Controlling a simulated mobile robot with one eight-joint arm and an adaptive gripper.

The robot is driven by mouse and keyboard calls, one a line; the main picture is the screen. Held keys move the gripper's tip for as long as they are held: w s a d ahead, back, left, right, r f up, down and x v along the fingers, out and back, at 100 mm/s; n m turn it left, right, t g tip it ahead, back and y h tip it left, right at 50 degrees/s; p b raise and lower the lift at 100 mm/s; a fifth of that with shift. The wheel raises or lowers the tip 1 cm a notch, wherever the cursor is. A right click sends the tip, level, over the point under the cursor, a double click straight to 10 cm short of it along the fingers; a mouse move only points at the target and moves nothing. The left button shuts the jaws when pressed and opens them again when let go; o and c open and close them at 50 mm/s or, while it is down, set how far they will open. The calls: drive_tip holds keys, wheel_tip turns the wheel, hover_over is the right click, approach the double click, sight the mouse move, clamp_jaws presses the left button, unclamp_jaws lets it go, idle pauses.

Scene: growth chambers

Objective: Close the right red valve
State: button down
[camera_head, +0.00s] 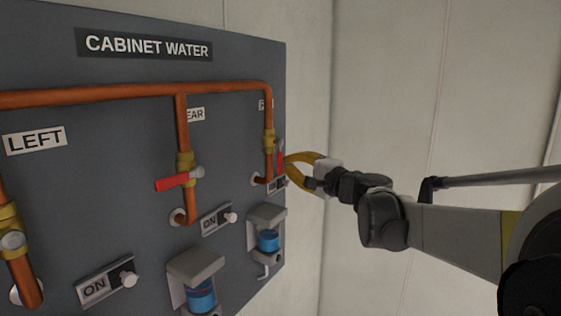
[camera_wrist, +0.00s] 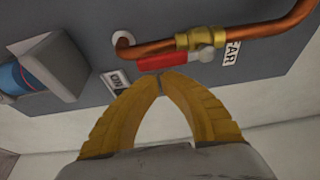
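The right valve is brass (camera_head: 269,142) on a copper pipe at the panel's right edge. Its red handle (camera_head: 281,157) runs along the pipe. The wrist view shows the red handle (camera_wrist: 164,62) and the brass body (camera_wrist: 200,38), with the handle parallel to the pipe. My gripper (camera_head: 287,162) is at the handle from the right side. Its yellow fingertips (camera_wrist: 160,77) meet or almost meet, right at the edge of the handle. The handle lies beyond the tips, not visibly between them. Whether they touch it I cannot tell.
The rear valve (camera_head: 186,165) has a red handle across its pipe. The left valve (camera_head: 10,232) is at the left edge. A grey box with a blue canister (camera_head: 268,241) juts out below the right valve. White walls stand right of the panel.

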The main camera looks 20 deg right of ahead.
idle(0.3)
drive_tip(key=shift+a+f+m, duration=0.1)
drive_tip(key=shift+m, duration=0.2)
